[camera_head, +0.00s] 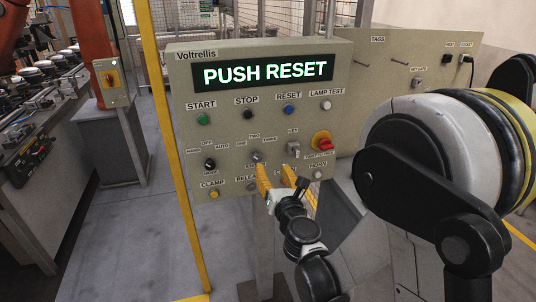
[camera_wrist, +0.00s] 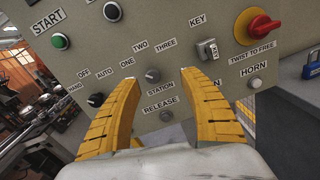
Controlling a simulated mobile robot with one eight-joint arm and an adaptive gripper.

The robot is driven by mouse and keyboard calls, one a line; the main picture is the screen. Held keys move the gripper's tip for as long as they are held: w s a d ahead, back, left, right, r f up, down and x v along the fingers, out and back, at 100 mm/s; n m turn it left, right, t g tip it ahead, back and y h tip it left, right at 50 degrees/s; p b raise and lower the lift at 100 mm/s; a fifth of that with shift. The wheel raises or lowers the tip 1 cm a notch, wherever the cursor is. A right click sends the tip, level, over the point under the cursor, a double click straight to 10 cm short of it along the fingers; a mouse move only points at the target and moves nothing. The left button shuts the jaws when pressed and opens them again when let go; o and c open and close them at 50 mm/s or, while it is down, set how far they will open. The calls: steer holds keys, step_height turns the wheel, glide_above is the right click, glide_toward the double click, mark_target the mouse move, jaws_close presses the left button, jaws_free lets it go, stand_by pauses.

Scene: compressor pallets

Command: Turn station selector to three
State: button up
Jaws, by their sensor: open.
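The station selector (camera_head: 257,157) is a small grey knob on the beige control panel (camera_head: 190,75), with ONE, TWO and THREE labels around its upper side. In the wrist view the station selector (camera_wrist: 153,75) sits between and beyond my fingertips, above the STATION label. Its pointer direction is too small to tell for sure. My gripper (camera_head: 277,178) has yellow fingers, spread open and empty, just in front of the panel's lower middle. In the wrist view the fingers of my gripper (camera_wrist: 160,82) stand on either side of the selector, apart from it.
The display (camera_head: 265,71) reads PUSH RESET. Near the selector are the black mode knob (camera_head: 210,164), the key switch (camera_head: 293,149), the red twist-to-free knob (camera_head: 324,143) and the grey release button (camera_wrist: 166,116). A yellow post (camera_head: 165,120) stands left of the panel.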

mark_target(258, 159)
steer(key=w+a+n, duration=0.1)
steer(key=w, duration=0.2)
steer(key=w+a+f+n+b, duration=0.1)
steer(key=w+a, duration=0.1)
steer(key=w, duration=0.1)
steer(key=w+a+f+n, duration=0.1)
steer(key=w, duration=0.3)
steer(key=shift+a+f+y, duration=0.2)
steer(key=shift+a+y, duration=0.15)
steer(key=shift+y, duration=0.05)
jaws_close()
